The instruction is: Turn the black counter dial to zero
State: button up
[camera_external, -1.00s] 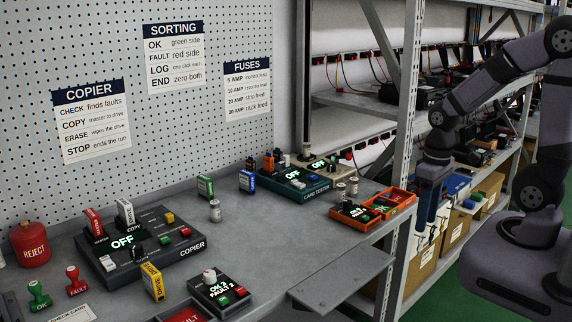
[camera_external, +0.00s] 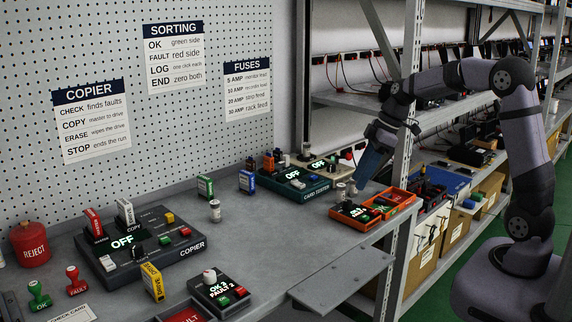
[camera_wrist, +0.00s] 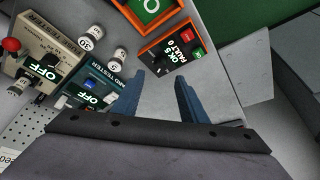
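In the wrist view this counter (camera_wrist: 170,52) appears to read OK 5, FAULT 0, with a small dark dial on top. Another black counter (camera_external: 220,291) stands at the bench's front; it has a pale knob and seems to read OK 2, FAULT 2. My gripper (camera_external: 366,176) points down above the bench's right end, behind the right counter. In the wrist view my gripper's (camera_wrist: 158,80) two blue fingers are apart with nothing between them.
A rack post (camera_external: 404,130) rises behind. The copier (camera_external: 190,250) stands further left.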

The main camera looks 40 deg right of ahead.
aim_at(348, 201)
jog(key=shift+p+x, duration=0.5)
jog(key=shift+x, duration=3.05)
jog(key=shift+c, duration=0.3)
grip_shut()
